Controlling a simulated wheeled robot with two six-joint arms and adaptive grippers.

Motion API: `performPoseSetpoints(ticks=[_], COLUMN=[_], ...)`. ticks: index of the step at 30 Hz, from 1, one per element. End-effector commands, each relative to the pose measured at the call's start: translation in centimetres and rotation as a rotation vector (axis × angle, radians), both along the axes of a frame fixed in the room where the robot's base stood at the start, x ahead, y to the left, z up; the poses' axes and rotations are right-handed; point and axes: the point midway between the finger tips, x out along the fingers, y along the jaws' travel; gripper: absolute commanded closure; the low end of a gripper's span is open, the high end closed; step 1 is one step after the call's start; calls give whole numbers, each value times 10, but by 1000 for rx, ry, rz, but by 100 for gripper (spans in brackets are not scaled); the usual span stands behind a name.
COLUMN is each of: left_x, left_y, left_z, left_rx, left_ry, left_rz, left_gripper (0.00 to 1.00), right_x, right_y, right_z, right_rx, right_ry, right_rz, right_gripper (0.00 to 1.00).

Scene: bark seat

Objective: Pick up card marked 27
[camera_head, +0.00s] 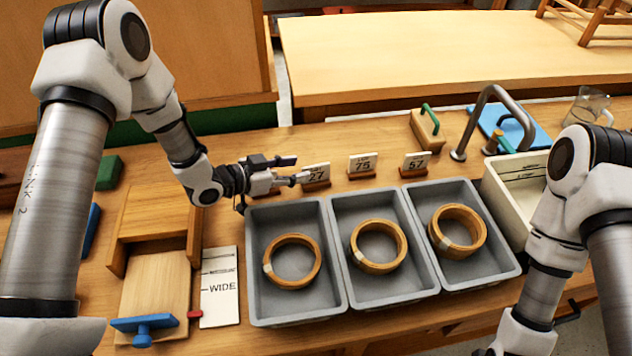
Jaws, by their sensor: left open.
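The card marked 27 (317,173) stands upright in a small wooden holder behind the left grey tray. My left gripper (298,172) is open, with its fingertips right at the left side of this card. I cannot tell whether the fingers touch it. Two like cards stand to its right: one marked 75 (361,164) and one marked 57 (414,162). My right arm comes in at the right edge, and its gripper is out of the picture.
Three grey trays (340,308) stand in a row, each with wooden rings. A wooden fixture (150,290) and a card reading WIDE (220,308) lie at left. A bent metal tube (487,92) rises at right, near a cream bin (508,175).

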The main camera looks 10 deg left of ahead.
Motion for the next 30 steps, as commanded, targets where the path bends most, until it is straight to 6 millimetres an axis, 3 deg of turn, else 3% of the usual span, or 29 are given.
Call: performPoseSetpoints(ticks=[9,15,16,20,30], left_x=[33,35,35,34,34], left_y=[-33,-34,-34,-34,-34], left_z=[-16,-17,-17,-17,-17], left_rx=[0,-2,-2,-1,-1], left_ry=[0,1,1,0,0], left_rz=[-1,1,1,0,0], left_gripper=[52,52,55,100,100], right_x=[0,0,0,0,0], right_y=[0,0,0,0,0], right_z=[5,4,4,4,4], right_rx=[0,0,0,0,0], right_ry=[0,0,0,0,0], right_rz=[0,0,0,0,0], right_gripper=[100,100,100,100,100])
